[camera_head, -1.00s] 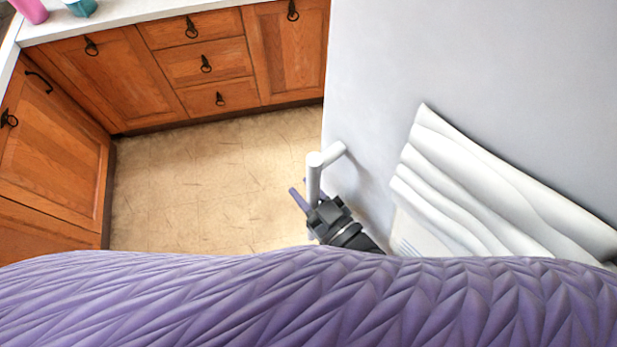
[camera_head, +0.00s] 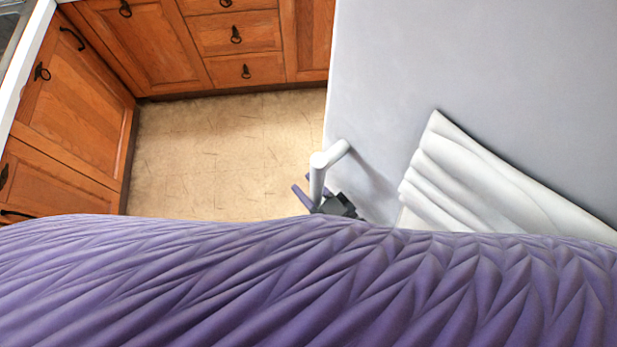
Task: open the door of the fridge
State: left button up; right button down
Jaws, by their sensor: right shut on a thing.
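The fridge door (camera_head: 430,60) is a plain pale grey-white panel filling the right of the head view. Its white bar handle (camera_head: 318,175) stands out from the door near its left edge. My right gripper (camera_head: 316,197) is at the lower part of the handle, its purple fingers either side of the bar, shut on it. My purple body covers the bottom of the view and hides most of the right arm and the lower end of the handle. My left gripper is not in view. I cannot see any gap at the door's edge.
White wavy folded sheet (camera_head: 490,190) is on the door, right of the handle. Wooden cabinets (camera_head: 90,110) with dark pulls line the left and back. The beige floor (camera_head: 220,150) between them and the fridge is clear.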

jog(key=shift+c, duration=2.2)
grip_release()
jog(key=b+v, duration=0.1)
jog(key=v, duration=0.7)
jog(key=shift+s+d, duration=0.25)
jog(key=shift+s, duration=0.05)
jog(key=shift+s+d, duration=0.45)
